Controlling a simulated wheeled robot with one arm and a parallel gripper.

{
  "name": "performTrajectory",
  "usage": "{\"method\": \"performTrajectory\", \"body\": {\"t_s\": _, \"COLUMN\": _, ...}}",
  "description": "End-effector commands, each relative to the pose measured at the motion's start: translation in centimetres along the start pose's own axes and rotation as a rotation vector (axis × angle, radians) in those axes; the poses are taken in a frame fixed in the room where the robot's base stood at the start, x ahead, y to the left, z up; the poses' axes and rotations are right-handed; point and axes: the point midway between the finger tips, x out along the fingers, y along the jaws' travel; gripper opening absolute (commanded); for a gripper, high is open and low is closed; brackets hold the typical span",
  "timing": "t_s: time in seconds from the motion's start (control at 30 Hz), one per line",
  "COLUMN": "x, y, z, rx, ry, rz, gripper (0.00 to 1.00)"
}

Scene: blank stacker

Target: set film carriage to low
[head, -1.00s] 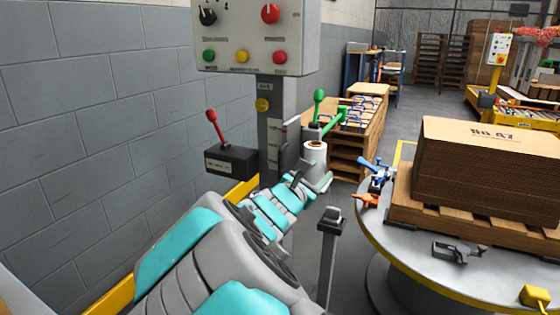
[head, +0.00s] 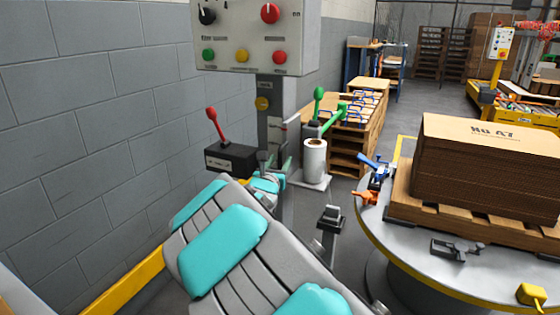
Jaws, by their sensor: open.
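A white film roll (head: 315,162) stands upright on a grey carriage plate (head: 312,184) beside the grey mast (head: 276,115). A green-knobbed lever (head: 318,100) rises above the roll, and a second green handle (head: 341,110) sticks out to its right. A red-knobbed lever (head: 213,122) leans left on a black labelled box (head: 230,159) at the mast's left side. My gripper (head: 275,163) is open in front of the mast's lower part, between the black box and the roll. It appears empty; my own arm partly hides it. I cannot tell whether it touches anything.
A control panel (head: 247,35) with knobs and coloured buttons tops the mast. A grey post (head: 328,228) stands right of my arm. The round turntable (head: 385,236) with a pallet and carton stack (head: 490,165) fills the right. A block wall and yellow rail (head: 120,287) bound the left.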

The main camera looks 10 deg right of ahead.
Motion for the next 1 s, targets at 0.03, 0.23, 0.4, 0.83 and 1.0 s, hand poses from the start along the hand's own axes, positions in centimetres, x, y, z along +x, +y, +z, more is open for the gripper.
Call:
{"method": "performTrajectory", "body": {"t_s": 0.03, "x": 0.19, "y": -0.01, "z": 0.02, "rx": 0.001, "ry": 0.000, "rz": 0.000, "gripper": 0.47}}
{"method": "performTrajectory", "body": {"t_s": 0.23, "x": 0.27, "y": -0.04, "z": 0.03, "rx": 0.001, "ry": 0.000, "rz": 0.000, "gripper": 0.47}}
{"method": "performTrajectory", "body": {"t_s": 0.4, "x": 0.26, "y": -0.06, "z": 0.02, "rx": 0.001, "ry": 0.000, "rz": -0.001, "gripper": 0.36}}
{"method": "performTrajectory", "body": {"t_s": 0.83, "x": 0.24, "y": -0.06, "z": 0.02, "rx": 0.001, "ry": 0.000, "rz": -0.001, "gripper": 0.00}}
{"method": "performTrajectory", "body": {"t_s": 1.0, "x": 0.24, "y": -0.06, "z": 0.02, "rx": 0.001, "ry": 0.000, "rz": -0.001, "gripper": 0.00}}
